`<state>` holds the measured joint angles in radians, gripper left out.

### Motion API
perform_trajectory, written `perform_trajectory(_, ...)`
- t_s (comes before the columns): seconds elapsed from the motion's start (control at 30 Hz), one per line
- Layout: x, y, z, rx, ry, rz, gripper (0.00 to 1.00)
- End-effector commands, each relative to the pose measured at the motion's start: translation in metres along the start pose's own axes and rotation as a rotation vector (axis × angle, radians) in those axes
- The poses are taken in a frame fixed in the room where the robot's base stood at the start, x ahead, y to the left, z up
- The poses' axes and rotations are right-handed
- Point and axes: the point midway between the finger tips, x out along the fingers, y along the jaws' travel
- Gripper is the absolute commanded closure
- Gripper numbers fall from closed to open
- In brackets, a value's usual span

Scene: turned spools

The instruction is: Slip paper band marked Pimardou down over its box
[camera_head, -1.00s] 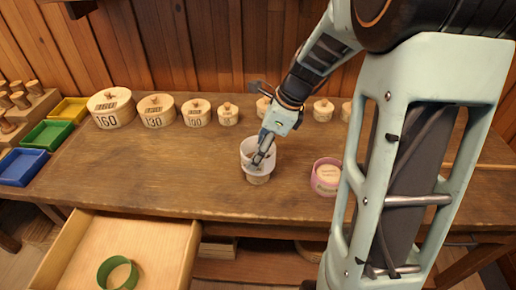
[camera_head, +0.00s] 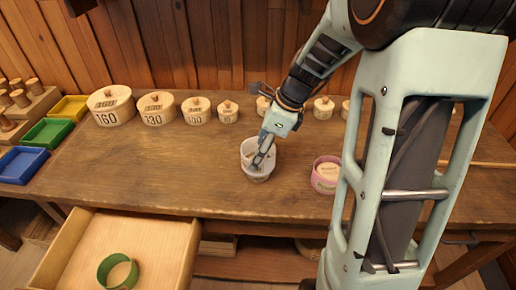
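A white paper band (camera_head: 249,165) stands near the middle of the table, around a small pale round box that is now almost wholly hidden inside it. Any marking on the band or box is too small to read. My gripper (camera_head: 259,160) reaches down from the upper right and is shut on the band's near right wall. The fingers partly cover the band's opening. A pink band (camera_head: 316,184) sits around another pale box (camera_head: 328,171) to the right. A green band (camera_head: 104,268) lies in the open drawer.
Lidded round boxes, one marked 160 (camera_head: 111,107) and one marked 130 (camera_head: 157,110), stand along the table's back. Blue (camera_head: 22,166), green (camera_head: 48,134) and yellow (camera_head: 69,108) trays are at the left. The open drawer (camera_head: 160,240) juts out in front. The table's left middle is clear.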

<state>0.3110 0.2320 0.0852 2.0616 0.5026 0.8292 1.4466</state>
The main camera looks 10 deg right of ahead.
Motion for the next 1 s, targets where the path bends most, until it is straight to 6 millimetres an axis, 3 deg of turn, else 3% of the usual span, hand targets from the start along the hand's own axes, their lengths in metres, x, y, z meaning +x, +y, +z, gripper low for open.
perform_trajectory(1.0,0.0113,-0.0005,-0.0047,0.001,0.0,-0.001,0.46)
